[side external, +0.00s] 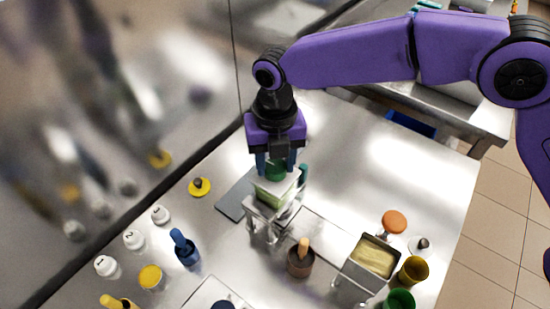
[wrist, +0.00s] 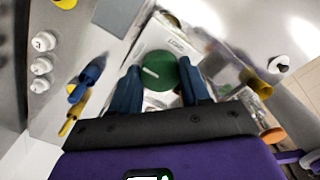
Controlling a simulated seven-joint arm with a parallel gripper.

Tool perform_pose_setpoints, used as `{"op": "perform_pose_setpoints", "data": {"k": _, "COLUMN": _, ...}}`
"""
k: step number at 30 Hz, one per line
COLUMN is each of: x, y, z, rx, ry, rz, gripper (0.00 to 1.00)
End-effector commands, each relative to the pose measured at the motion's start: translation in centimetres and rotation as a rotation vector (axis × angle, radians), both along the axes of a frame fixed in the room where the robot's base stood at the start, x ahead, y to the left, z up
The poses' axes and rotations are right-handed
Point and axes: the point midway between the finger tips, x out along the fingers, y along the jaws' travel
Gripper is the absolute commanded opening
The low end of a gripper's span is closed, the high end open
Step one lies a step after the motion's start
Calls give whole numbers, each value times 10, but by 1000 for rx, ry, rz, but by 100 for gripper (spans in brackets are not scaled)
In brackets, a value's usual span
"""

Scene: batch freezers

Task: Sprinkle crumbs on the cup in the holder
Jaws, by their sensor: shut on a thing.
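My gripper (side external: 276,165) points down over the metal holder (side external: 262,222) near the middle of the table. Its blue fingers are shut on a round green piece (side external: 275,172), which also shows between the fingers in the wrist view (wrist: 172,72). Just below it is a pale, square-rimmed container (side external: 276,191) with a greenish side, at the top of the holder. I cannot tell whether the green piece touches it. No separate cup can be made out in the holder. A metal bin with yellowish crumb-like contents (side external: 374,259) stands to the right.
A brown pot with a wooden handle (side external: 300,261) stands in front of the holder. Blue (side external: 185,248), yellow and numbered white items stand at left. An orange disc (side external: 394,222) and yellow and green cups are at right. The back right of the table is clear.

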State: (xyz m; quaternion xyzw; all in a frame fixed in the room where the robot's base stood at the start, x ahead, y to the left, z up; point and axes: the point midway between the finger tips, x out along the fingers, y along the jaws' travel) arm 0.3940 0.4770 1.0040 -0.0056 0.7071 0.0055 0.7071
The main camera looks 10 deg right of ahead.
Motion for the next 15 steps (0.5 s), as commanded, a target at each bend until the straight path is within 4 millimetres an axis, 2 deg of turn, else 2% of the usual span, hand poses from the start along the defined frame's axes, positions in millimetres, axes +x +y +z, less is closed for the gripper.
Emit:
{"op": "perform_pose_setpoints", "data": {"k": 8, "x": 0, "y": 0, "z": 0, "rx": 0, "ry": 0, "rz": -57, "gripper": 16}}
{"op": "perform_pose_setpoints", "data": {"k": 15, "x": 0, "y": 0, "z": 1, "rx": 0, "ry": 0, "rz": -216, "gripper": 16}}
